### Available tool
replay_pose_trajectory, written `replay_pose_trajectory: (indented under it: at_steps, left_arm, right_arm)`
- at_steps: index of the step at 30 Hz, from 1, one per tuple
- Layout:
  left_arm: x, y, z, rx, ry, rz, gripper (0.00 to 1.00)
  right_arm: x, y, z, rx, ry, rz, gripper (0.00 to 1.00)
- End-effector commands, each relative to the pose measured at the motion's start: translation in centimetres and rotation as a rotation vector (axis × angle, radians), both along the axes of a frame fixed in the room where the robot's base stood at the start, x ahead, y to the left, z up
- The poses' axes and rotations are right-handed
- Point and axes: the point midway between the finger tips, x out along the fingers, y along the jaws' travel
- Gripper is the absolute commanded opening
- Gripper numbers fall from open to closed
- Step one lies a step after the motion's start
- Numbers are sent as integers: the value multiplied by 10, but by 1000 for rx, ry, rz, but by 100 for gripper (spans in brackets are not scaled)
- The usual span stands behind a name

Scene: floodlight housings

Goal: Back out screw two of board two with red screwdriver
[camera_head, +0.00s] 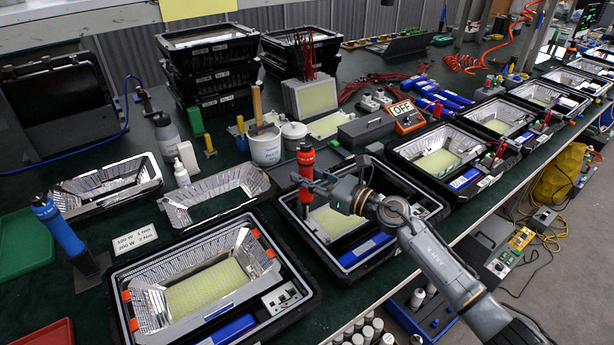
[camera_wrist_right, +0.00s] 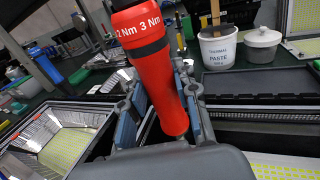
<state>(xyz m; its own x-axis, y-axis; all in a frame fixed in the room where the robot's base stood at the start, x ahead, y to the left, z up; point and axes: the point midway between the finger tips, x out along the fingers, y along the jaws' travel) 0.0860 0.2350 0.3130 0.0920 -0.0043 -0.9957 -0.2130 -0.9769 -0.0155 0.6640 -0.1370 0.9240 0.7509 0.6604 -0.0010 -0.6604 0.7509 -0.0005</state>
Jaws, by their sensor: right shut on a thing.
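My right gripper (camera_head: 309,188) is shut on the red screwdriver (camera_head: 306,165), which stands upright with its dark end up. In the right wrist view the screwdriver (camera_wrist_right: 160,70) is large, marked "2 Nm 3 Nm", between the two fingers of the gripper (camera_wrist_right: 166,108). It is over the second housing (camera_head: 405,240) from the left, above that housing's yellow-green board (camera_head: 335,222). The screwdriver's tip and the screws are too small or hidden to tell. My left gripper is in neither view.
A blue screwdriver (camera_head: 58,225) stands in a holder at left. Loose reflectors (camera_head: 105,186), a paste pot (camera_head: 265,146) and a grey box (camera_head: 366,130) lie behind. More housings (camera_head: 438,162) line the right.

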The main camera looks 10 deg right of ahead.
Motion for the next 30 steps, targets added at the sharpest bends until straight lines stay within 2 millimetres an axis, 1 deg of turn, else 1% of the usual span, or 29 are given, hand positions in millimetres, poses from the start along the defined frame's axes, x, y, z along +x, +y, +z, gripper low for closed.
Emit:
replay_pose_trajectory:
  at_steps: [30]
  left_arm:
    - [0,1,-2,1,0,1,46]
  right_arm:
    - [-2,1,-7,-5,14,4,0]
